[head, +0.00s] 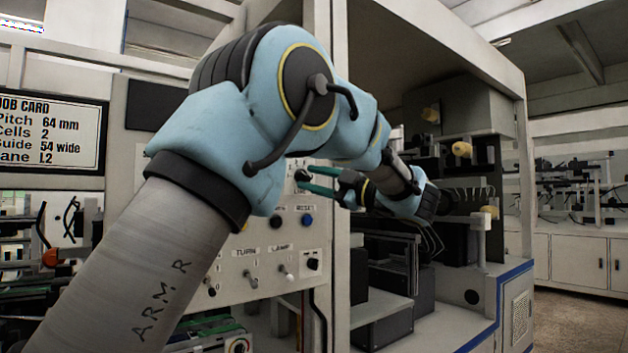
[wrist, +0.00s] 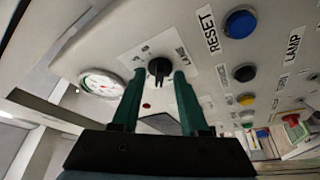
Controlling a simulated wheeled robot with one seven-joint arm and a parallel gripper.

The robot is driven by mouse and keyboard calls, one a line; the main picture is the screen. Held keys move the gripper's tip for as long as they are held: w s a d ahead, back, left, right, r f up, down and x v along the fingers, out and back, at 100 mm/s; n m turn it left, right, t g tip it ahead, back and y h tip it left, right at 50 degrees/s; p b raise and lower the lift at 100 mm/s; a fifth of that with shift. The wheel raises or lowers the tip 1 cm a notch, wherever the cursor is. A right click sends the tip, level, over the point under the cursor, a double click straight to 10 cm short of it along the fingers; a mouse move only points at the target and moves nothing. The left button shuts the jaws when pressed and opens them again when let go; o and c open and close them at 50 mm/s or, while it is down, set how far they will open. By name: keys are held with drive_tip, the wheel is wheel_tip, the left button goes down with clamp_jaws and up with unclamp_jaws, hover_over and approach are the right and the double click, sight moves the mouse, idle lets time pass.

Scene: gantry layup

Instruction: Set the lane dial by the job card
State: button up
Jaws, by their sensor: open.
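The job card (head: 50,130) hangs at the left in the head view and reads Pitch 64 mm, Cells 2, Guide 54 wide, Lane L2. The lane dial (wrist: 159,67) is a black knob on a white label plate of the control panel, seen in the wrist view. Its small markings are too blurred to read surely, so I cannot tell its setting. My gripper (wrist: 159,76) is open, its two green fingers on either side of the knob with gaps visible. In the head view my gripper (head: 304,178) reaches the panel's upper right part.
A round gauge (wrist: 101,84) is left of the dial in the wrist view. A blue RESET button (wrist: 240,24), a black button (wrist: 244,73), a yellow button (wrist: 246,100) and a red button (wrist: 291,121) lie to the right. A machine bay (head: 440,140) opens right of the panel.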

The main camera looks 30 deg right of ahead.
drive_tip(key=b+v, duration=0.1)
drive_tip(key=v, duration=0.9)
drive_tip(key=shift+s+d+b, duration=0.15)
drive_tip(key=shift+s+b, duration=0.2)
drive_tip(key=shift+f, duration=0.15)
